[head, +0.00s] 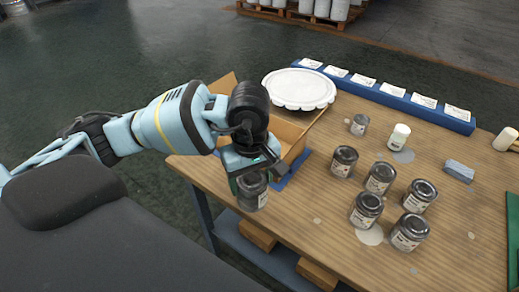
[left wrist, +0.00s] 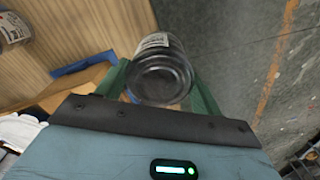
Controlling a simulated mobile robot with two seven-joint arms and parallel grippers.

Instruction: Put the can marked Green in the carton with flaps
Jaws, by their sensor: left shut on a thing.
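My left gripper (head: 250,180) is shut on a dark-lidded glass-like can (head: 253,194), held near the table's front left edge. In the left wrist view the can (left wrist: 162,75) sits between the green fingers, its end toward the camera; its label is too small to read. The open cardboard carton with flaps (head: 292,133) stands just behind the gripper, partly hidden by my arm. It shows in part in the left wrist view (left wrist: 75,86). The held can is outside the carton. My right gripper is not in view.
Several similar cans (head: 380,179) stand on the table (head: 300,212) right of the carton. A white scalloped lid (head: 299,89) lies behind it. A white-capped bottle (head: 399,136), a blue block (head: 459,171) and a blue strip with cards (head: 396,94) are further right.

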